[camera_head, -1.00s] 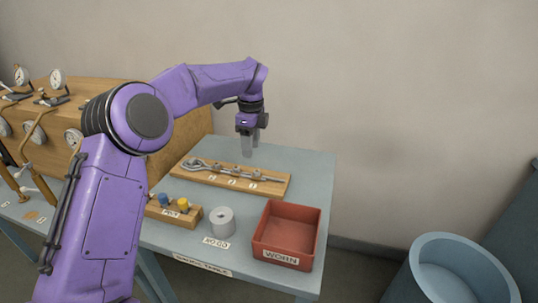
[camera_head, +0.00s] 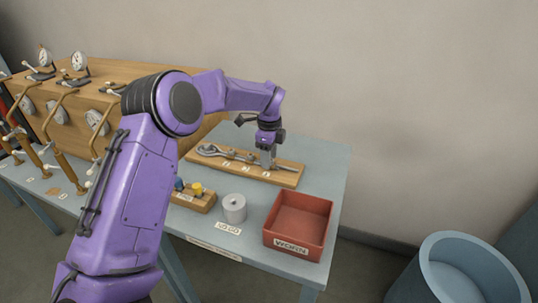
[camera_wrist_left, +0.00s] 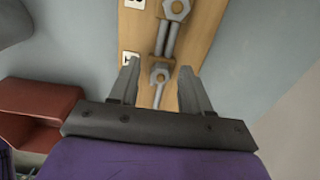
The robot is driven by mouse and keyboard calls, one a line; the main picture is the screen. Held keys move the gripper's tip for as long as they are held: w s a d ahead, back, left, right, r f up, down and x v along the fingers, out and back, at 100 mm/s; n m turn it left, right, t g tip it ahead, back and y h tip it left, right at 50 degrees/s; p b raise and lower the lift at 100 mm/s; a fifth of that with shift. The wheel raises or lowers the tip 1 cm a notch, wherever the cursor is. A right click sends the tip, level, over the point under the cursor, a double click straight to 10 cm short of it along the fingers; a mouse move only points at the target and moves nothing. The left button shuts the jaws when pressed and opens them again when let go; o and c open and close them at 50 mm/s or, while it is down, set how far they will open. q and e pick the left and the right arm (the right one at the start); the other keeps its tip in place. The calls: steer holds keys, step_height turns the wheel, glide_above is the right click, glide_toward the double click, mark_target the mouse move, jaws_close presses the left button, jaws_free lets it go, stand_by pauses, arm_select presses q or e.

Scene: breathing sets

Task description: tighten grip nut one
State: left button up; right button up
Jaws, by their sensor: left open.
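A wooden board (camera_head: 285,179) lies along the back of the blue-grey table, with a row of grey metal fittings and nuts and small white labels too small to read. My left gripper (camera_head: 267,162) points down at the right part of this board, open. In the left wrist view its fingers (camera_wrist_left: 158,68) stand either side of a grey nut (camera_wrist_left: 160,74) on a rod, with gaps on both sides. A second, larger nut (camera_wrist_left: 176,8) shows at the top edge. I cannot tell which nut is number one. My right gripper is not in view.
A red tray (camera_head: 298,216) stands at the table's front right. A grey cylinder (camera_head: 234,208) and a small wooden block (camera_head: 197,201) with blue and yellow pegs are left of it. A gauge panel (camera_head: 140,92) is at left, a blue bin (camera_head: 460,265) on the floor.

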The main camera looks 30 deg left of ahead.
arm_select(q)
steer(key=shift+w, duration=0.1)
jaws_close()
